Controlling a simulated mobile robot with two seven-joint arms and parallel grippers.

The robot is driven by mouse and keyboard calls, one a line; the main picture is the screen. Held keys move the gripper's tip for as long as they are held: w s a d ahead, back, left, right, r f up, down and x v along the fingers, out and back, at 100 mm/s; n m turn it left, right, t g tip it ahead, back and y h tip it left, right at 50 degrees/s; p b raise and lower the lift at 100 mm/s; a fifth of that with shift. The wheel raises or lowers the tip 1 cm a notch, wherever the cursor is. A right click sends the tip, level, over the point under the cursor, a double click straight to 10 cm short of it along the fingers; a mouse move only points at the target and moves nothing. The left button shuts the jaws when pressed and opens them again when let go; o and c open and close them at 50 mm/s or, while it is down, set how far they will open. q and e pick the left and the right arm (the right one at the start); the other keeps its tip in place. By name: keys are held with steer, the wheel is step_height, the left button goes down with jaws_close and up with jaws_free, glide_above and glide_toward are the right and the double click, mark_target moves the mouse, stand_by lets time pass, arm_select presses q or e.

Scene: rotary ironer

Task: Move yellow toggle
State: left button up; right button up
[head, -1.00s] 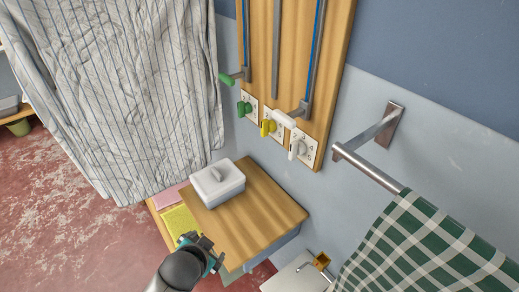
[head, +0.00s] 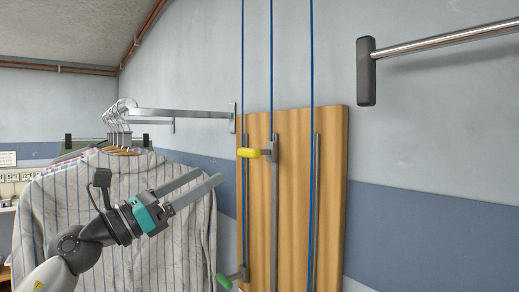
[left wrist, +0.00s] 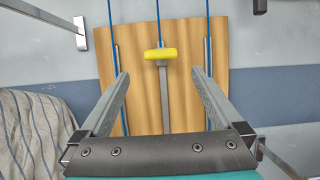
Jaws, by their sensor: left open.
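A yellow handle (head: 249,153) sits on a slider high on the middle rail of a wooden wall board (head: 295,190). It also shows in the left wrist view (left wrist: 160,54), lying across the rail just above the space between the fingertips. My left gripper (head: 212,175) is open and empty, to the left of the handle and slightly lower in the head view, with its fingers pointing toward the board. No contact with the handle shows. My right gripper is not in view.
A green handle (head: 232,276) is low on the left rail. Blue cords (head: 312,60) run up from the rails. A striped shirt (head: 110,210) hangs at the left. A metal bar with a dark bracket (head: 366,71) juts from the wall at upper right.

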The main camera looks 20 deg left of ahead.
mark_target(245, 153)
arm_select(q)
steer(key=p+x, duration=0.5)
steer(key=x, duration=0.9)
steer(key=shift+w+d+r+p, duration=0.2)
steer(key=shift+w+d+p, duration=0.2)
steer(key=shift+w, duration=0.1)
jaws_close()
